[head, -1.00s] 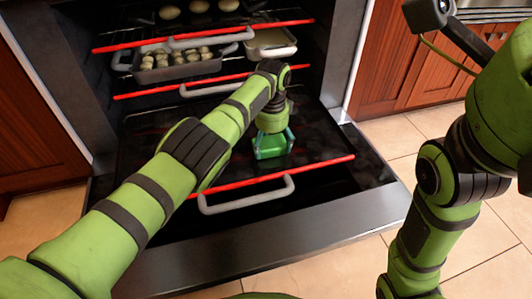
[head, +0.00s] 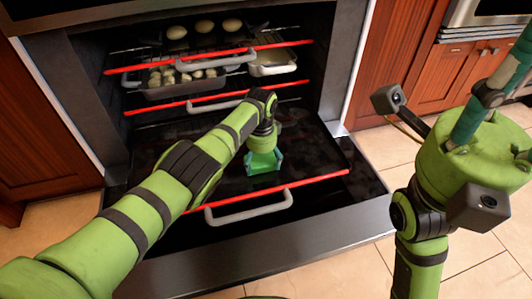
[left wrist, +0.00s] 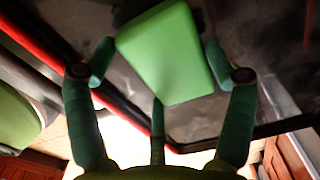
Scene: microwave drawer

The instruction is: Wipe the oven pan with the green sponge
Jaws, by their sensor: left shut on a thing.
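The green sponge (head: 263,158) is in my left gripper (head: 264,167), over the dark oven pan (head: 315,155). In the left wrist view the sponge (left wrist: 165,50) sits between the teal fingers, and the dark pan surface (left wrist: 255,60) shows behind it with pale smudges. The head view suggests the sponge is at the pan's surface, but contact is hidden. The pan is pulled out, with a red bar and grey handle (head: 250,207) at its front. My right gripper (head: 490,95) shows only in part at the right edge, raised; its jaws are unclear.
Above the pan, oven racks with red front bars hold eggs (head: 204,27), a tray of small round food (head: 183,80) and a pale dish (head: 272,63). The open oven door (head: 265,250) lies in front. Tiled floor (head: 385,150) is clear at the right.

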